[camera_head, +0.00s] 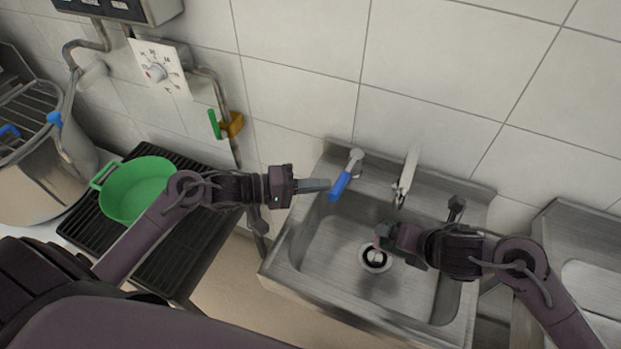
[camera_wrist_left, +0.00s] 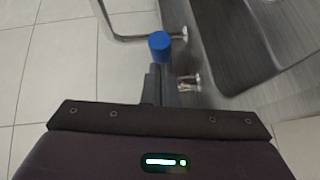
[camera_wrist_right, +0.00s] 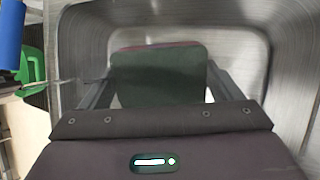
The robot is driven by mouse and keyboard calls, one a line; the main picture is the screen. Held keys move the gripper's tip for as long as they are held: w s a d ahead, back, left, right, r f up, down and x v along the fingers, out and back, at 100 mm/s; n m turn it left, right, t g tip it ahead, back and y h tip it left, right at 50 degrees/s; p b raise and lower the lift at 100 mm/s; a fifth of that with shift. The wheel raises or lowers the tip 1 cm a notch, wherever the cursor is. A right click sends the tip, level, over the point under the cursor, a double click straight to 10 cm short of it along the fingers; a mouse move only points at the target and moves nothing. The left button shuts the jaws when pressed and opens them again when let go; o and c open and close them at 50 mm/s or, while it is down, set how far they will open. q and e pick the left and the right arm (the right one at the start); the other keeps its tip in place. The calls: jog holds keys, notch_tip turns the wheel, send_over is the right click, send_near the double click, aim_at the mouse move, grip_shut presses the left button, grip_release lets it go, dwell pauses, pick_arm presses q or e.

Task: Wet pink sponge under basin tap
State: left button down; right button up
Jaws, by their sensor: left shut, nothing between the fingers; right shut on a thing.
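The sponge (camera_wrist_right: 160,78) is a block with a dark green face and a thin pink edge in the right wrist view. My right gripper (camera_head: 388,236) is shut on it, inside the basin (camera_head: 277,264) above the drain. The sponge shows only as a small patch in the head view. The pale tap spout (camera_head: 405,180) stands at the basin's back, above and behind the sponge. The blue tap lever (camera_head: 341,186) is left of the spout. My left gripper (camera_head: 328,185) is shut and empty, its tips close to the lever; contact is unclear. A thin streak beside the sponge cannot be told as water.
The metal drain (camera_head: 376,258) lies in the basin floor. A tiled wall closes off the back. A metal counter (camera_head: 590,275) is at right.

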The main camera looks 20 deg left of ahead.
pick_arm(q)
jog(key=shift+s+d, duration=0.2)
jog(key=shift+d, duration=0.2)
pick_arm(e)
jog(key=shift+a, duration=0.1)
pick_arm(q)
jog(key=a, duration=0.4)
jog(key=shift+s+a+r, duration=0.2)
jog(key=shift+a+r, duration=0.15)
jog(key=shift+a, duration=0.05)
pick_arm(e)
jog(key=shift+d, duration=0.25)
jog(key=shift+a, duration=0.1)
pick_arm(q)
jog(key=s+v, duration=0.1)
jog(key=v, duration=0.8)
jog(key=shift+d, duration=0.4)
jog(key=shift+r, duration=0.15)
